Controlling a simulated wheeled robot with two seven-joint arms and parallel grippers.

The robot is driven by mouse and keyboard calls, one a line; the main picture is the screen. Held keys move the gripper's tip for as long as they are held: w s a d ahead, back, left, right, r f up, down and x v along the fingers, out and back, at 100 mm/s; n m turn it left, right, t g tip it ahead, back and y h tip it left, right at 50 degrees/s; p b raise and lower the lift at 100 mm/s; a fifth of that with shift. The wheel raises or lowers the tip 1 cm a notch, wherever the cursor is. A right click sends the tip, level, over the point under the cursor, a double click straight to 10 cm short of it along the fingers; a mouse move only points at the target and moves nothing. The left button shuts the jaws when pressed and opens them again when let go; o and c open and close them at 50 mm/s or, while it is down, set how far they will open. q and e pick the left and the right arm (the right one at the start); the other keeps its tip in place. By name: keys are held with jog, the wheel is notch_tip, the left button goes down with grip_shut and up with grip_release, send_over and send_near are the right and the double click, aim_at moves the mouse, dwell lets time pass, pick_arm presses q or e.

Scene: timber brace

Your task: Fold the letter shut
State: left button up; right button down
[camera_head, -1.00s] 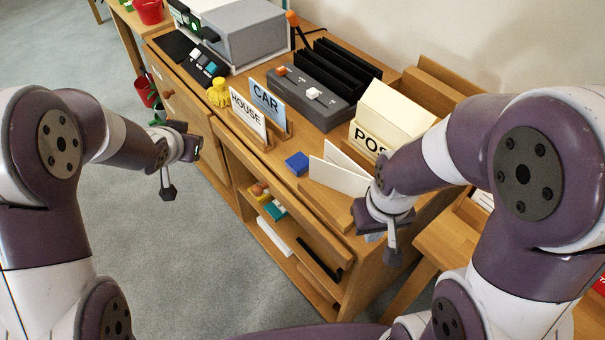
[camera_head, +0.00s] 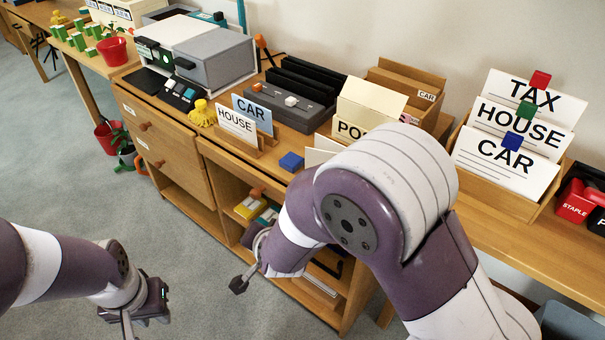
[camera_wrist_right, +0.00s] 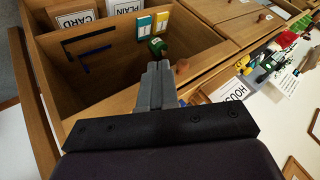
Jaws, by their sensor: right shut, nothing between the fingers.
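A white folded sheet, which looks like the letter, (camera_head: 318,156) lies on the desk right of a blue block (camera_head: 291,162). My right arm hides most of it. My right gripper (camera_head: 239,284) is low in front of the desk's open shelves, away from the sheet. In the right wrist view its fingers (camera_wrist_right: 155,88) are pressed together and empty. My left gripper (camera_head: 128,330) is at the lower left over the floor, far from the desk. Its fingers look closed together and empty, though their tips are cut by the frame's edge.
HOUSE (camera_head: 236,123) and CAR (camera_head: 252,113) cards stand on the desk. Behind are a black-slotted grey device (camera_head: 300,108), a card box (camera_head: 365,108) and a grey machine (camera_head: 215,55). A rack of labelled cards (camera_head: 505,150) stands right.

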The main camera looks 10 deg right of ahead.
jog(key=w+m+t+h, duration=0.2)
jog(key=m+t, duration=0.1)
jog(key=m, duration=0.2)
jog(key=m+t+h+b, duration=0.1)
jog(key=m+t+h, duration=0.3)
jog(key=m+h, duration=0.6)
send_near(308, 151)
jog(key=shift+m+y, duration=0.7)
jog(key=b+x, duration=0.1)
jog(key=x, duration=0.2)
jog(key=b+x, duration=0.1)
jog(key=x, duration=0.2)
jog(key=shift+w+d+f, duration=0.15)
jog(key=shift+d, duration=0.45)
jog(key=shift+w+f+h, duration=0.1)
jog(key=shift+w+h, duration=0.2)
jog(key=w+m+g+h, duration=0.1)
jog(key=w+d+m+g+h+b, duration=0.1)
jog(key=w+m+g+h+b, duration=0.1)
jog(key=shift+w+d+f+m+g+h, duration=0.1)
jog(key=shift+w+d+m+g+h, duration=0.2)
jog(key=shift+d+h, duration=0.1)
jog(key=shift+w+d+m+g+h, duration=0.3)
jog(key=shift+m+g+h, duration=0.2)
jog(key=shift+g, duration=0.1)
jog(key=shift+r, duration=0.25)
